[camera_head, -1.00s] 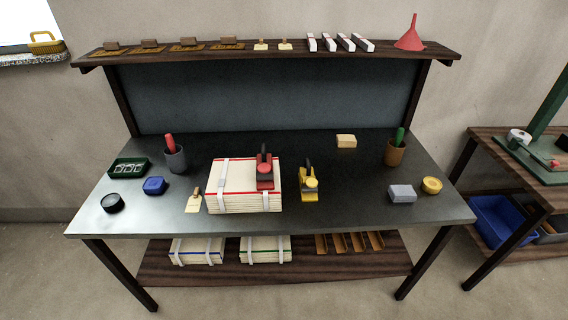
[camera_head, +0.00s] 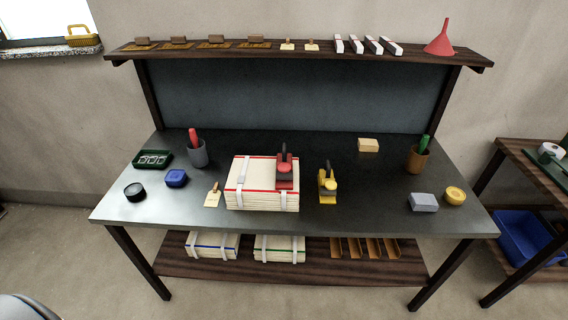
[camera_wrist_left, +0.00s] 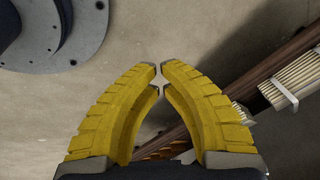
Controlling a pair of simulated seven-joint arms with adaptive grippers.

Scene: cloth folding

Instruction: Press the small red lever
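A small red device with an upright dark lever (camera_head: 285,171) sits on the right part of a white stack with red edging (camera_head: 248,197) on the table. A similar yellow device (camera_head: 327,186) stands on the table just right of the stack. In the left wrist view my left gripper (camera_wrist_left: 160,71) has yellow fingers whose tips all but meet, with nothing between them. It is over the floor, away from the red device, which is outside that view. Neither gripper shows in the head view.
A shelf (camera_head: 120,54) runs above the back. The table's front middle is clear.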

